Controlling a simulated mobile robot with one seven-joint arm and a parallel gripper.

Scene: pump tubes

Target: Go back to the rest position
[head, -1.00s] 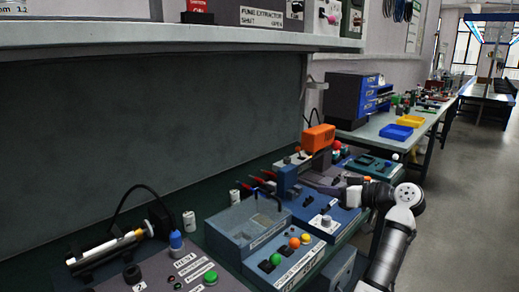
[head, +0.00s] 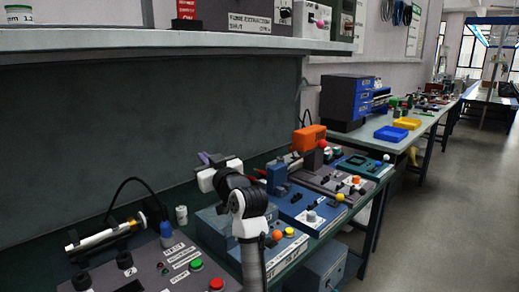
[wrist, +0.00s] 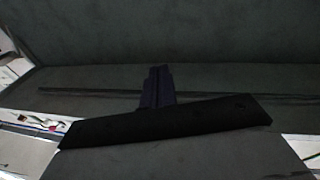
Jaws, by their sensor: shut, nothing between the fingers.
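My gripper (head: 207,158) is raised in front of the dark back panel (head: 110,140), above the bench. Its thin purple fingers point up and to the left, away from the fixtures. In the wrist view the fingers (wrist: 156,85) are together, dark and empty, with the dark panel filling most of the picture behind them. My arm partly hides the blue-grey box (head: 215,225) behind it.
The control box (head: 150,270) with red and green buttons lies at the lower left, beside a holder with a white tube (head: 103,237). An orange-topped device (head: 309,138) stands right of my arm. A shelf (head: 150,40) runs above. The floor (head: 440,220) at right is clear.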

